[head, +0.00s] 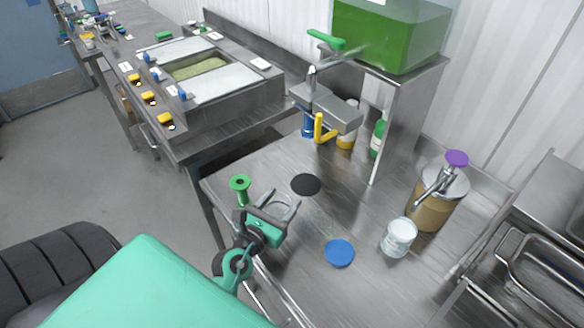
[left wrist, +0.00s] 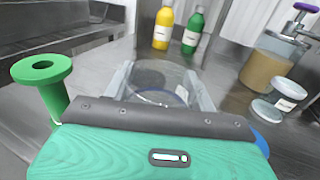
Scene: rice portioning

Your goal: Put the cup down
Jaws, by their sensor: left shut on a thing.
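A clear, see-through cup (left wrist: 160,80) sits between the fingers of my left gripper (left wrist: 158,92) in the left wrist view. The fingers press on its sides. In the head view my left gripper (head: 274,208) is over the near left part of the steel table (head: 318,222), and the cup's rim shows only faintly between the fingers. I cannot tell whether the cup's base touches the table. My right gripper is not in view.
A black disc (head: 306,184) and a blue disc (head: 339,253) lie on the table. A dispenser (head: 330,105), yellow bottle (left wrist: 163,27) and green bottle (left wrist: 193,30) stand at the back.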

